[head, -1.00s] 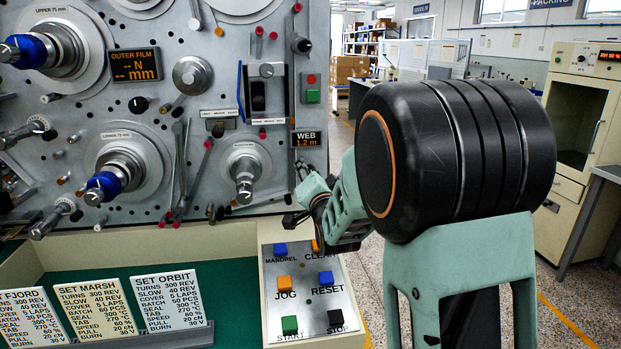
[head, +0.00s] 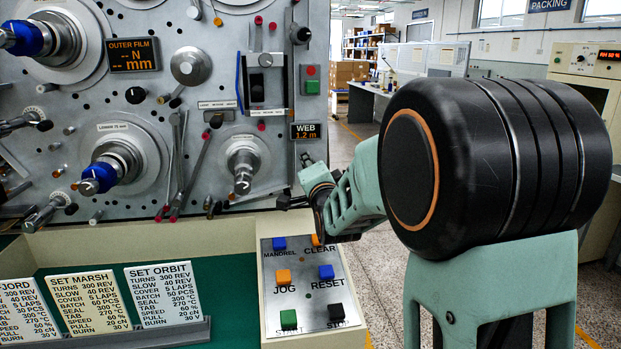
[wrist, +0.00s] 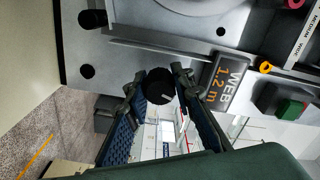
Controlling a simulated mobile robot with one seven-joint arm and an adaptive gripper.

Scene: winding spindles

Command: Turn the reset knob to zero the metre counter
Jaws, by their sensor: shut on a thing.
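The metre counter is the small dark WEB display (head: 305,131) on the grey machine panel, and it reads 1.2 m in orange. In the wrist view the display (wrist: 228,88) sits just right of my gripper. The reset knob (wrist: 160,88) is a round black knob with a pale pointer line. My gripper (wrist: 160,90) has one finger on each side of the knob, close against it, and is shut on it. In the head view my gripper (head: 296,182) is at the panel's lower right edge, below the display; the knob cannot be made out there.
A console (head: 304,288) with coloured push buttons, including a blue RESET button (head: 326,272), lies below my gripper. Set cards (head: 163,295) stand on the left. Spindles (head: 110,165) and rollers project from the panel. Open floor lies right of the panel.

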